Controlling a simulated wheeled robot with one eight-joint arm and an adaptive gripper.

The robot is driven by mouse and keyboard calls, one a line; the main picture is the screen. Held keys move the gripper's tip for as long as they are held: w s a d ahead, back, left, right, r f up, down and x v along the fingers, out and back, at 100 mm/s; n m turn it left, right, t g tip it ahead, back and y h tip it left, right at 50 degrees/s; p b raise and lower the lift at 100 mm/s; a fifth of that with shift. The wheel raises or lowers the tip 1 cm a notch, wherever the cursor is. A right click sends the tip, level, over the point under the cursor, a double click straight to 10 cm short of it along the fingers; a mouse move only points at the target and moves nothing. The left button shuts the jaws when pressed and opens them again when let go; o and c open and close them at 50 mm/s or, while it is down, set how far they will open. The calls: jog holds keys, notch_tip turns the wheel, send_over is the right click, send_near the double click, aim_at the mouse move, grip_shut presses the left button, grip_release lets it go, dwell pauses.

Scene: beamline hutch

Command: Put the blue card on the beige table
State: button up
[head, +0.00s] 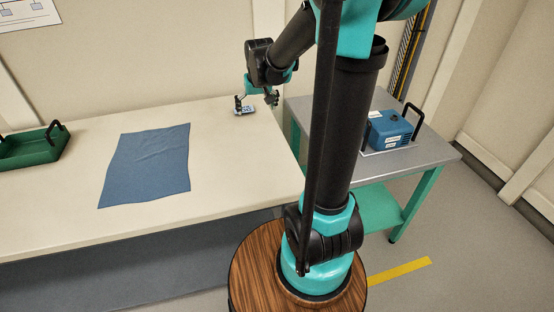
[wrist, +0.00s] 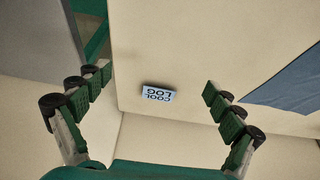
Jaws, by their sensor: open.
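The blue card (wrist: 158,93) is small and pale blue, with dark lettering that reads "COOL LOG" upside down in the wrist view. It lies on the beige table (head: 70,205), near the table's back right corner; in the head view it shows small (head: 245,111). My gripper (wrist: 158,82) is open, with its fingers well apart on either side of the card in the wrist view and touching neither edge. In the head view my gripper (head: 256,100) is low over that corner, pointing down. Its exact height above the table is hard to tell.
A blue cloth (head: 147,165) lies flat on the beige table. A green tray (head: 35,148) stands at its left. A grey-topped table (head: 425,158) to the right holds a blue box (head: 390,130) with black handles. The wall is close behind the card.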

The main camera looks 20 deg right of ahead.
aim_at(281, 176)
jog(key=s+f, duration=0.3)
jog(key=s, duration=0.5)
jog(key=s+d+f, duration=0.1)
jog(key=s+f, duration=0.2)
jog(key=s, duration=0.5)
jog(key=s+d+f, duration=0.1)
jog(key=s+f, duration=0.2)
jog(key=s, duration=0.5)
jog(key=shift+d+f, duration=0.1)
jog(key=shift+f, duration=0.25)
